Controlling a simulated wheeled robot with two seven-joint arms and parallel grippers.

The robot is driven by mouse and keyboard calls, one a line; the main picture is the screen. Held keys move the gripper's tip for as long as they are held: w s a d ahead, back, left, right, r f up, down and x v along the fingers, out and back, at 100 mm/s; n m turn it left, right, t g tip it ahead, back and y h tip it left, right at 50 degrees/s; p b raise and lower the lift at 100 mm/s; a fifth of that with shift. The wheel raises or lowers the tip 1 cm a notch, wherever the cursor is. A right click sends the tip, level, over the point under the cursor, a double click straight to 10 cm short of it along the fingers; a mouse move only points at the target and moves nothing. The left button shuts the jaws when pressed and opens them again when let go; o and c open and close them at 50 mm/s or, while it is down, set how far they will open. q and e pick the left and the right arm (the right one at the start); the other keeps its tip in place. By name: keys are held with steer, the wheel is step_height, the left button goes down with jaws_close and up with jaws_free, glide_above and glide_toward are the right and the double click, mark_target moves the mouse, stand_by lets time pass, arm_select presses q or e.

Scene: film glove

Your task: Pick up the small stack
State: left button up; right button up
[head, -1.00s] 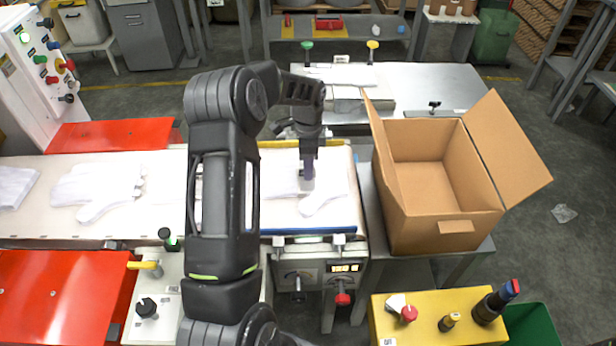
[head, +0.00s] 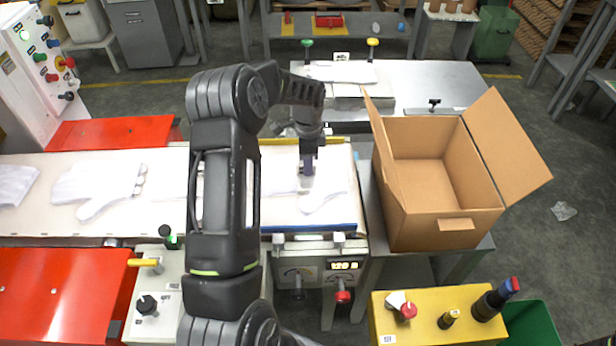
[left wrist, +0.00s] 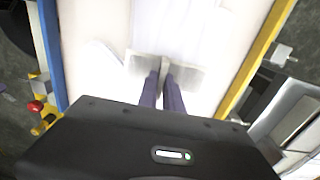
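White gloves lie flat on the pale belt. One glove (head: 325,197) lies at its right end under my left gripper (head: 307,172), its fingers spreading towards the front right. I cannot tell how many layers lie there. In the left wrist view, my left gripper (left wrist: 162,68) points down at white cloth (left wrist: 180,28), its two dark fingers close together with a narrow gap at the tips. Grey bands show at both fingertips. Whether cloth is pinched between them is unclear. My left arm hides part of the belt. My right gripper is not in view.
An open cardboard box (head: 430,185) stands right of the belt, its inside empty where visible. More white gloves (head: 97,188) lie further left on the belt. White cloth (head: 340,71) lies on the metal table behind. A yellow control box (head: 435,318) is at front right.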

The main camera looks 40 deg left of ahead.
arm_select(q)
jaws_close()
stand_by(1.1)
steer(key=shift+r, duration=0.5)
step_height(320, 180, up, 9)
steer(key=shift+r+b, duration=0.1)
steer(key=shift+b, duration=0.75)
